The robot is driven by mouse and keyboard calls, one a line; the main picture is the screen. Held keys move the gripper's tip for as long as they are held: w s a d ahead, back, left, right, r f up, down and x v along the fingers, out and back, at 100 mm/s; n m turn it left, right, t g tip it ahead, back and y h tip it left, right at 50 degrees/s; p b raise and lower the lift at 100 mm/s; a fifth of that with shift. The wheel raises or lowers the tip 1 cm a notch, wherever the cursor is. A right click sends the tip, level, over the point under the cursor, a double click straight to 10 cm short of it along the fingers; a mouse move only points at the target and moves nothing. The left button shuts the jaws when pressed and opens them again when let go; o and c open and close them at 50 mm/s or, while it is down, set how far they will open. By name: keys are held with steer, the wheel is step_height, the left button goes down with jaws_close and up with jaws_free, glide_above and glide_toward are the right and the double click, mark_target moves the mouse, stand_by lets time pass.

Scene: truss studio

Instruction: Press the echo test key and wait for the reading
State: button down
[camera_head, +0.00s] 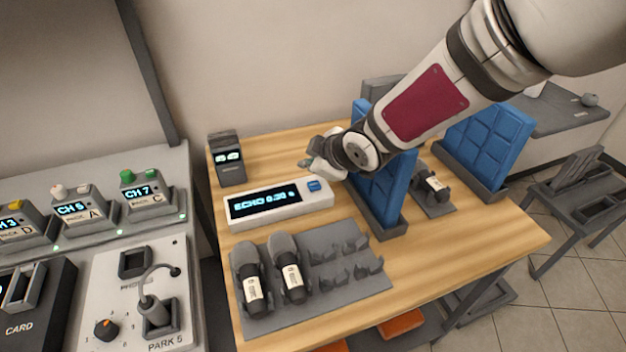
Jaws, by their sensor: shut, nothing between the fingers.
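The echo test unit (250,209) is a white box on the wooden table, with a dark display that appears to read "ECHO 0.30 s". Its blue key (314,185) sits at the right end of its top and is in plain view. My gripper (306,163) is shut and empty. In the picture it shows just above and behind the blue key, and a gap shows between the fingertips and the key. I cannot tell its exact height over the unit.
Blue padded panels (371,181) stand right of the unit, close to my arm. A grey tray (325,290) in front holds two dark microphones. A small dark device (227,160) with lit displays stands behind left. A grey console (95,258) is at the left.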

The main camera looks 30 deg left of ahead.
steer(key=shift+r+p, duration=1.15)
steer(key=shift+r, duration=0.3)
